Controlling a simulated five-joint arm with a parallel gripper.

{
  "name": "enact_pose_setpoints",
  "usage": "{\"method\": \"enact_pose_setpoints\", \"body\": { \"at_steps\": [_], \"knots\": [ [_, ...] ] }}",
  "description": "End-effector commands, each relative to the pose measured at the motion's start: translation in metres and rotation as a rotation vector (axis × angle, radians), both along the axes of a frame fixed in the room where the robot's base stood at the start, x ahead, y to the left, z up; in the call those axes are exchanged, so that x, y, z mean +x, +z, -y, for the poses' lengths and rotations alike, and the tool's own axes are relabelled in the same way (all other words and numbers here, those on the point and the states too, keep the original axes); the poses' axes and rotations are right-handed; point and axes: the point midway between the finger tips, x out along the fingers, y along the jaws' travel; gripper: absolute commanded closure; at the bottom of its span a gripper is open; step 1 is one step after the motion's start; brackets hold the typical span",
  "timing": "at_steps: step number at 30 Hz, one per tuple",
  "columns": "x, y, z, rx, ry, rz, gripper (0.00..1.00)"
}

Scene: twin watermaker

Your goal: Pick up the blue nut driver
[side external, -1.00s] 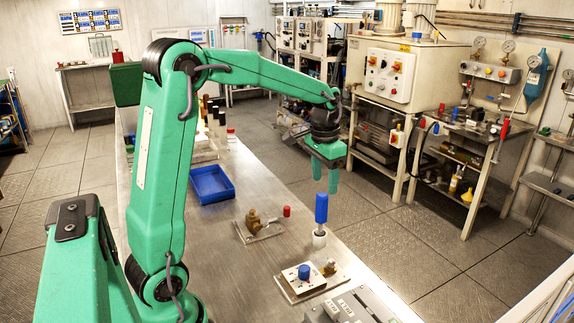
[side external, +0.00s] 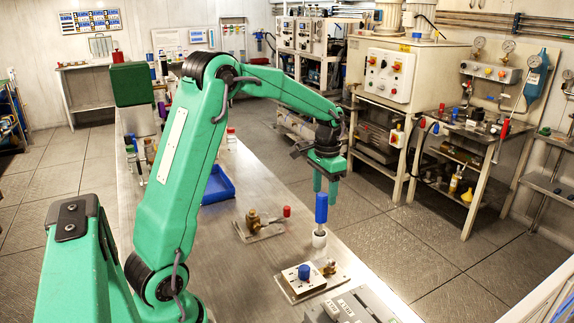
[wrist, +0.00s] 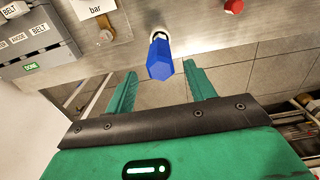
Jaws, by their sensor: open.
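The blue nut driver (side external: 321,208) stands upright in a white holder (side external: 319,239) near the right edge of the steel bench. Its blue handle points up. My gripper (side external: 325,186) is above and slightly beyond the driver in the side view, with its green fingers pointing down. In the wrist view the blue nut driver (wrist: 160,58) shows ahead of the gap between the two fingers of my gripper (wrist: 163,88). The fingers are apart and nothing is between them.
A brass valve with a red handle (side external: 287,211) sits left of the driver. A plate with a blue knob (side external: 304,272) lies in front of it. A blue tray (side external: 218,187) stands further back. Grey labelled boxes (wrist: 30,45) show in the wrist view.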

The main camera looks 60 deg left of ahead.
Motion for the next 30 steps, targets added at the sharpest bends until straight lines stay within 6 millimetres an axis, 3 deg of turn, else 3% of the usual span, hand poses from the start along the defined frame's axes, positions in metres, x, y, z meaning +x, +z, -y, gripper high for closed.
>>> {"method": "enact_pose_setpoints", "body": {
  "at_steps": [8, 21, 30],
  "knots": [
    [-0.001, -0.007, 0.000, 0.000, 0.000, 0.000, 0.45],
    [-0.005, -0.050, -0.002, 0.000, 0.000, 0.000, 0.45],
    [-0.005, -0.052, -0.002, 0.000, 0.000, 0.001, 0.45]
  ]
}}
